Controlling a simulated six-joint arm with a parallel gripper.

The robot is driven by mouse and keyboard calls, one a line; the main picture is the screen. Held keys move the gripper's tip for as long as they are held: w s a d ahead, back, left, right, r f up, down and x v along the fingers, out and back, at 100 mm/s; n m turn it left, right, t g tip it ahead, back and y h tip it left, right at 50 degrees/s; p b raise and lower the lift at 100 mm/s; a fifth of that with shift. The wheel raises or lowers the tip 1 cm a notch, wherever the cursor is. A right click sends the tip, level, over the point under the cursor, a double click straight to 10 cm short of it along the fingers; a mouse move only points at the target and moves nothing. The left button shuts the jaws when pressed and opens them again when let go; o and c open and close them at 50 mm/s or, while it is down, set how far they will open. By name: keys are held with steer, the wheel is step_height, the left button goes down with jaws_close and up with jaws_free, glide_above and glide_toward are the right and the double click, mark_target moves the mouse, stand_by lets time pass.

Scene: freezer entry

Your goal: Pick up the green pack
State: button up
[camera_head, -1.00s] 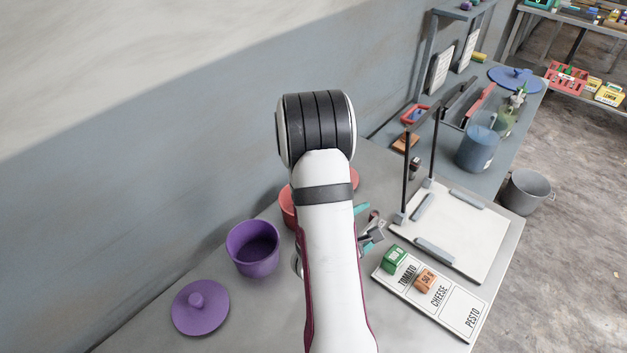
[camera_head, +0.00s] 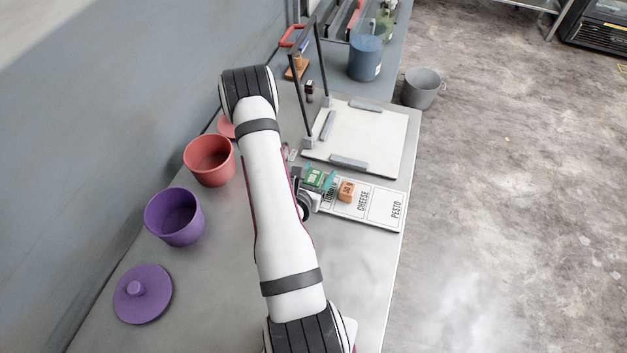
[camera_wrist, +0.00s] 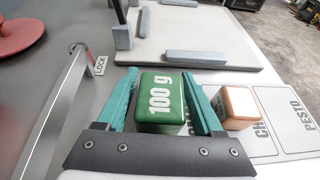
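The green pack (camera_wrist: 160,98), marked "100 g", stands on the white label board (camera_wrist: 285,125) at its tomato end. My gripper (camera_wrist: 163,92) has its two teal fingers on either side of the pack, with the pack between them. In the wrist view a narrow gap seems to show beside the pack, so the fingers look open around it. In the head view the green pack (camera_head: 314,177) shows between the fingertips, beside my arm. The "tomato" label is mostly hidden by the gripper.
An orange pack (camera_head: 347,191) stands close to the right of the gripper, near the cheese label. A white plate with grey bars (camera_head: 375,135) lies behind. Red (camera_head: 209,160) and purple (camera_head: 174,216) pots stand left, with a purple lid (camera_head: 142,293) in front. The front table is clear.

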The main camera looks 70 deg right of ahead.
jaws_close()
